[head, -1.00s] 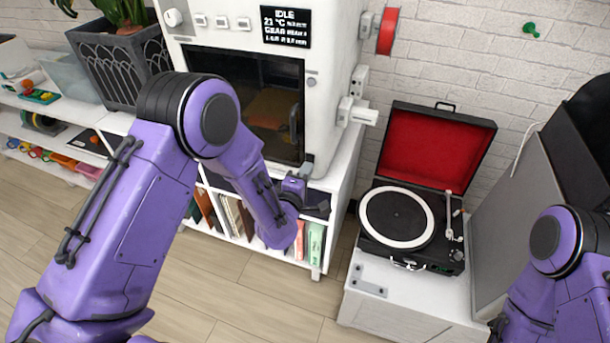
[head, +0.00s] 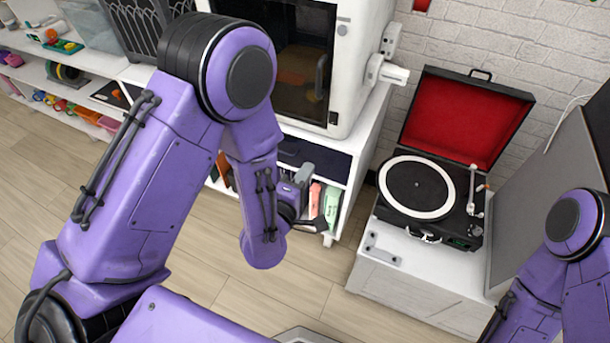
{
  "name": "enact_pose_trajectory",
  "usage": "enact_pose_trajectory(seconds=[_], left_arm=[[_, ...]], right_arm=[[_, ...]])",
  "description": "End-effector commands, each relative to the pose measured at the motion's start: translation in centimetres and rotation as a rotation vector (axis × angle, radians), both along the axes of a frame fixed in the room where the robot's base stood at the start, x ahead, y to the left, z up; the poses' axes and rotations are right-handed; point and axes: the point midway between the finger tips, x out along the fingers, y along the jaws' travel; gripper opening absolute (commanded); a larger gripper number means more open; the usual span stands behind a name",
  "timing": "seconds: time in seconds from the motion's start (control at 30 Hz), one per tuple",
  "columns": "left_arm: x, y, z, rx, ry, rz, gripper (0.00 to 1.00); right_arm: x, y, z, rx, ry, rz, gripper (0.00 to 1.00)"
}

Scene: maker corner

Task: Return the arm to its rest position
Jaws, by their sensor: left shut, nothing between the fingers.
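My left arm (head: 150,190) is purple and comes in from the left, bent at a large dark joint, with its forearm hanging down. My left gripper (head: 318,222) is at the end of it, shut and empty, in front of the lower shelf of the white cabinet. It is partly hidden by the forearm. My right arm (head: 575,245) shows at the right edge, and its gripper is out of view.
A white machine with a dark glass door (head: 285,60) stands on the white cabinet (head: 365,135). An open record player (head: 430,205) with a red-lined lid sits on a white box (head: 410,285) to the right. A grey panel (head: 535,190) stands beside it. The wooden floor (head: 190,285) is clear.

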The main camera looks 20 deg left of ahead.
Motion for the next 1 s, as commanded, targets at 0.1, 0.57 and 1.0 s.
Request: enact_pose_trajectory(seconds=[0.1,0.57,1.0], left_arm=[[0.0,0.0,0.0,0.0,0.0,0.0,0.0],[-0.1,-0.3,-0.4,0.088,0.018,-0.022,0.0],[-19.2,12.1,-21.3,1.082,1.059,-0.407,0.0]], right_arm=[[0.0,0.0,0.0,0.0,0.0,0.0,0.82],[0.0,0.0,0.0,0.0,0.0,0.0,0.82],[0.0,0.0,0.0,0.0,0.0,0.0,0.82]])
